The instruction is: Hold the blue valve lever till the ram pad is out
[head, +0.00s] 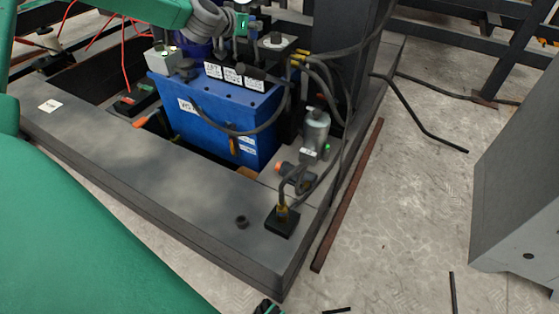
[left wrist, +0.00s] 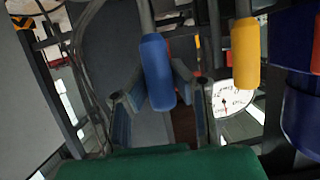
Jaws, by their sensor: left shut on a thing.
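In the left wrist view the blue valve lever (left wrist: 157,72) has a rounded blue grip on a grey stem. My left gripper (left wrist: 161,98) is shut on it, with a finger on either side of the grip. In the head view my left arm comes in at the top left, and its wrist ends above the blue power unit (head: 215,115). The lever itself is hard to make out there. I cannot pick out the ram pad in either view. My right gripper does not show clearly.
A yellow lever (left wrist: 245,53) stands right of the blue one, near a round white gauge (left wrist: 232,100). Hoses run from the unit to fittings on the dark base frame (head: 190,205). A grey cabinet (head: 515,180) stands at right.

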